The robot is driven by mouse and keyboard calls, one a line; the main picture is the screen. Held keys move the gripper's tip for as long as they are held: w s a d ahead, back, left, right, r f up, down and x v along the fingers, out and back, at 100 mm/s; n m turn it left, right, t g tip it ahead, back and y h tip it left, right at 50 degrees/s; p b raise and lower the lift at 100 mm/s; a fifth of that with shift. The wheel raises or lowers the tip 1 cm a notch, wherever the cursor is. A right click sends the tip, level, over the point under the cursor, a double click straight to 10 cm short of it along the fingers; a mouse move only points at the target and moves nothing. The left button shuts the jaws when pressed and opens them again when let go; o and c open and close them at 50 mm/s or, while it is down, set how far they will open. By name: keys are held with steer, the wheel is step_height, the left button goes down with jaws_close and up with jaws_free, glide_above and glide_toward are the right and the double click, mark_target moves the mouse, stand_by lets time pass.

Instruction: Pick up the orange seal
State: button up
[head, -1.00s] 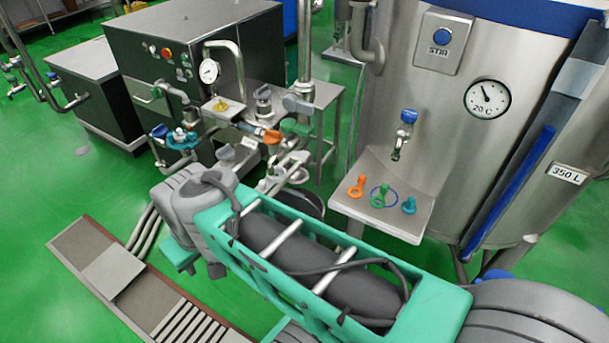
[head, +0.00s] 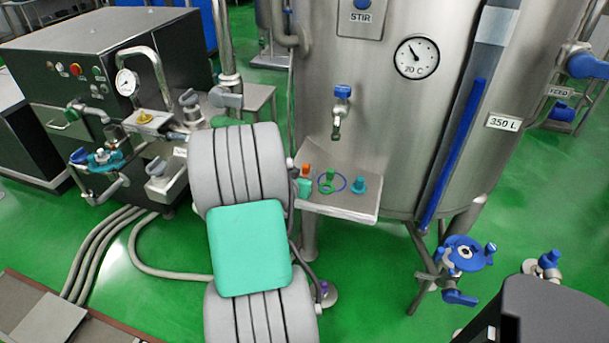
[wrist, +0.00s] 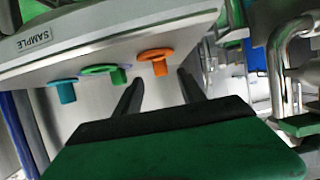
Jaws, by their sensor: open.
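The orange seal (head: 306,169) stands at the left end of the small steel shelf (head: 345,206) on the tank, partly hidden in the head view. In the wrist view the orange seal (wrist: 157,60) shows its flange and short stem. My open gripper (wrist: 160,77) points at it, with the two dark fingers apart and the seal seen between their tips, apparently a little beyond them. Nothing is between the fingers. In the head view my arm hides most of the gripper.
A green seal (head: 327,184) with a blue ring mark and a teal seal (head: 360,184) stand to the right on the shelf. A blue-handled tap (head: 340,105) hangs above. The tank wall (head: 400,130) is close behind. Pipework and a machine (head: 60,75) stand left.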

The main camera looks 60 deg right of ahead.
mark_target(305, 169)
steer(key=x, duration=0.3)
steer(key=shift+d+f, duration=0.2)
steer(key=shift+d, duration=0.05)
steer(key=shift+w, duration=0.1)
jaws_close()
